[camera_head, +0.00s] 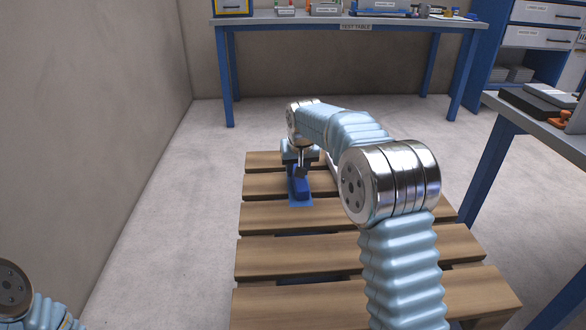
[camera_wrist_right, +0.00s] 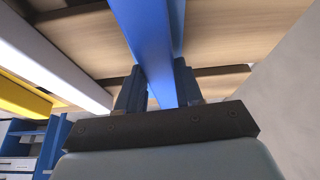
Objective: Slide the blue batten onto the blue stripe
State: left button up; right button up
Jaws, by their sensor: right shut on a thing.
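The blue batten (camera_head: 301,188) is a dark blue bar lying on the wooden slats, with its far part hidden under my right gripper. A lighter blue stripe (camera_head: 294,205) shows around its near end, so the batten lies at least partly over it. My right gripper (camera_head: 302,168) reaches down at the batten's far part. In the right wrist view, the batten (camera_wrist_right: 152,45) runs between the two dark fingers (camera_wrist_right: 160,90), which are shut on it. My left gripper is out of view; only part of my left arm shows at the lower left.
The batten rests on a slatted wooden pallet (camera_head: 300,250) with gaps between slats. A test table (camera_head: 280,23) stands at the back, and another table (camera_head: 550,125) stands at the right. A grey wall is at the left. The near slats left of my right arm are clear.

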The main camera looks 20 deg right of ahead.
jog(key=shift+d, duration=0.1)
jog(key=o, duration=1.2)
